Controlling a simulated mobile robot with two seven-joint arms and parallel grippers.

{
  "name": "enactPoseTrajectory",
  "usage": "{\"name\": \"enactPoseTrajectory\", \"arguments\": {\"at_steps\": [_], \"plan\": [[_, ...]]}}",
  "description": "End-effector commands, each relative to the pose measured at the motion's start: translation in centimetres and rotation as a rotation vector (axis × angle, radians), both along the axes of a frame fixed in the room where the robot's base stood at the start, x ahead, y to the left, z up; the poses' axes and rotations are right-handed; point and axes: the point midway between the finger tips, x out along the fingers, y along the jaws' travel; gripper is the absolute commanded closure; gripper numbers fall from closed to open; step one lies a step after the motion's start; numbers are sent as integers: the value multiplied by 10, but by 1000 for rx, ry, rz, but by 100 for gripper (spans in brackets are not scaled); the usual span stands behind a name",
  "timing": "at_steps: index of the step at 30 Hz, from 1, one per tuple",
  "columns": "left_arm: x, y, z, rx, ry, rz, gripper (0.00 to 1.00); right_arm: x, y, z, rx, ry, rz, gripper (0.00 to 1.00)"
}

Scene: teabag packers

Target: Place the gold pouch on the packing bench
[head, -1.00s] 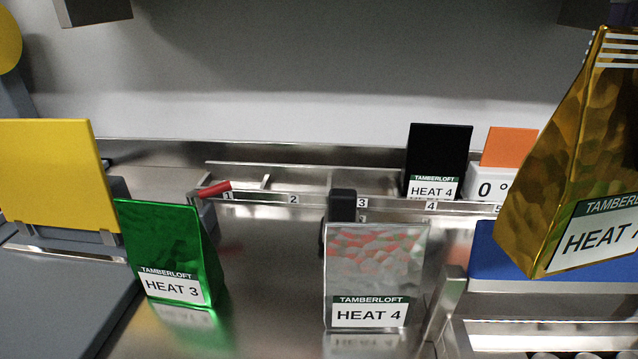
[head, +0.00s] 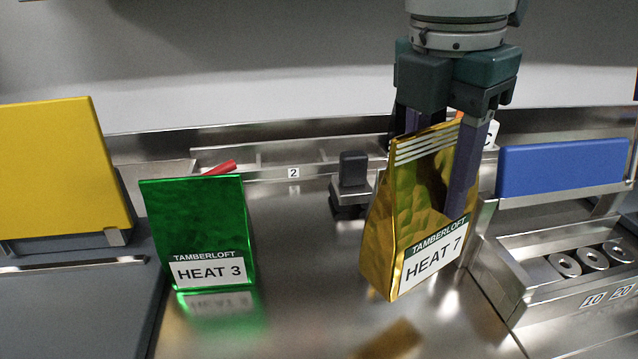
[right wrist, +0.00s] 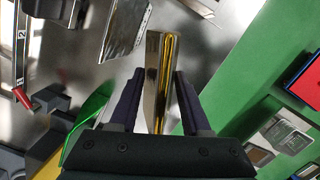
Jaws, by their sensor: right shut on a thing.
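The gold pouch (head: 408,210), labelled HEAT 7, hangs tilted in my right gripper (head: 438,185) above the steel packing bench (head: 300,270). Its reflection shows on the bench below it, apart from its lower edge. In the right wrist view, the pouch (right wrist: 162,75) stands edge-on between the two fingers of my right gripper (right wrist: 158,85). The far finger is partly hidden behind the pouch in the head view. My left gripper is not in view.
A green pouch (head: 195,220), labelled HEAT 3, stands on the bench at left. A small dark-topped post (head: 353,170) is behind the gold pouch. A metal tray with several round weights (head: 592,258) is at right. Bare bench lies between the pouches.

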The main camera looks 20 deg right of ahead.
Motion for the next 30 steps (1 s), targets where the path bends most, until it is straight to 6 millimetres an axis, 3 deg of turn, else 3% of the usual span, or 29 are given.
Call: {"name": "enactPoseTrajectory", "arguments": {"at_steps": [3, 10, 16, 29, 30], "plan": [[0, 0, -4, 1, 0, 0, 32, -1, 0, -28, -1, 4, -1, 100], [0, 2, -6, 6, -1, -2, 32, 0, 0, -51, 0, 2, -1, 100], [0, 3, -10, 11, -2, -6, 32, 0, 0, -82, 0, 1, 0, 100], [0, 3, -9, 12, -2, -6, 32, 0, 0, -90, 0, 0, 0, 100], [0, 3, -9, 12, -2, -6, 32, 0, 0, -90, 0, -1, 0, 49]]}}
